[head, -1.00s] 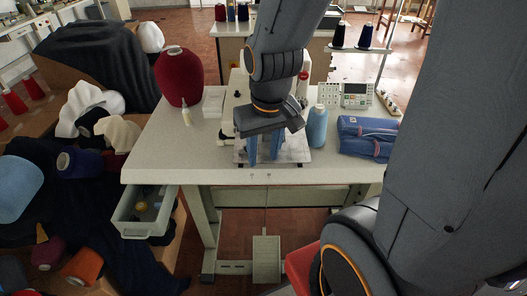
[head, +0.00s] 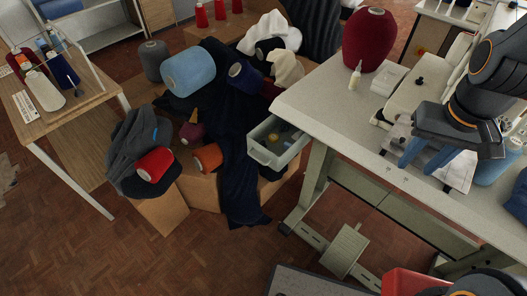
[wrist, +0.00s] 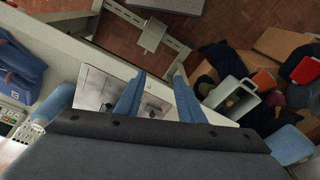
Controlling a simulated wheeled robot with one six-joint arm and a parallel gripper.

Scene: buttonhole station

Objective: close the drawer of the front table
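The drawer (head: 262,151) is a pale grey-green open box that sticks out from the left end of the front table (head: 320,108). Small items lie in it. The drawer also shows in the wrist view (wrist: 217,96), right of my fingers. My gripper (head: 428,160) has blue fingers spread apart with nothing seen between them. It hangs over the machine plate on the tabletop, to the right of the drawer and apart from it. In the wrist view my gripper (wrist: 157,100) shows its two fingers apart, over the table's edge.
Cones, dark cloth and cardboard boxes (head: 192,187) crowd the floor left of the drawer. A large red cone (head: 370,40) and a small bottle (head: 355,80) stand on the tabletop. A pedal (head: 344,250) lies under the table. Floor at front left is clear.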

